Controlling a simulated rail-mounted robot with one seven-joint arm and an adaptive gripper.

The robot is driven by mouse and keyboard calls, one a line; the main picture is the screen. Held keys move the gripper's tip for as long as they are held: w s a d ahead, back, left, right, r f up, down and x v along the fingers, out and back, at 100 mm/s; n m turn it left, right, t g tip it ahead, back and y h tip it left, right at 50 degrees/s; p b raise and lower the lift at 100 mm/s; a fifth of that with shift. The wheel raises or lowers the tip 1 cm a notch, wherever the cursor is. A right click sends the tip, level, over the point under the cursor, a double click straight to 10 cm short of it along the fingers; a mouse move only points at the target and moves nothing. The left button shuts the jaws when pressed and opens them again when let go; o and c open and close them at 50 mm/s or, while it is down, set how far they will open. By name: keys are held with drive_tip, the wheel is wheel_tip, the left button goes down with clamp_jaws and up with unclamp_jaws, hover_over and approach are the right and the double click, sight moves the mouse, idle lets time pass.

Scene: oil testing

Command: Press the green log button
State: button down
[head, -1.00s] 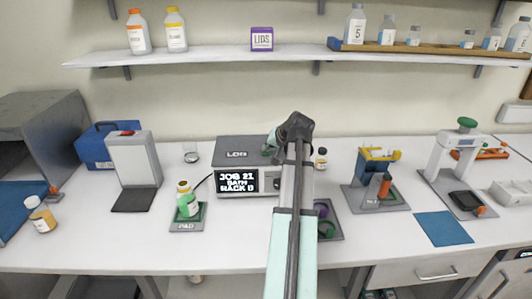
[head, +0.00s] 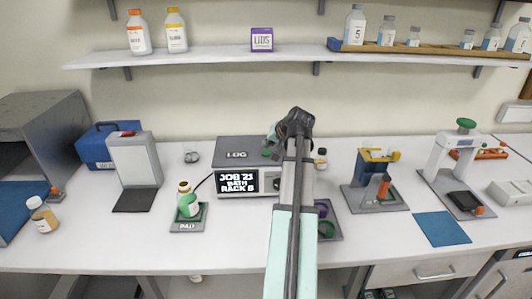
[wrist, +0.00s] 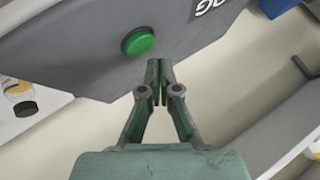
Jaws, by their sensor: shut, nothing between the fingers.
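The green log button (wrist: 138,41) is a round domed button on the grey top of the log box. In the wrist view it sits just up and left of my fingertips. My gripper (wrist: 157,68) is shut and empty, its tips close together beside the button; I see a gap between tips and button in this view. In the head view the log box (head: 238,150) stands at the middle of the bench, marked LOG, with a lit screen (head: 243,182) that reads JOB 21 and a bath rack line. My arm hides its right part.
A bottle (head: 188,205) stands on the pad left of the log box. A small dark-capped bottle (head: 321,160) stands right of my arm. A blue and yellow device (head: 375,170) is farther right. A shelf (head: 220,55) with bottles runs above the bench.

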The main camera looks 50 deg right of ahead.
sight(267, 153)
drive_tip(key=shift+r+p, duration=1.25)
drive_tip(key=shift+r, duration=1.15)
drive_tip(key=shift+f, duration=0.1)
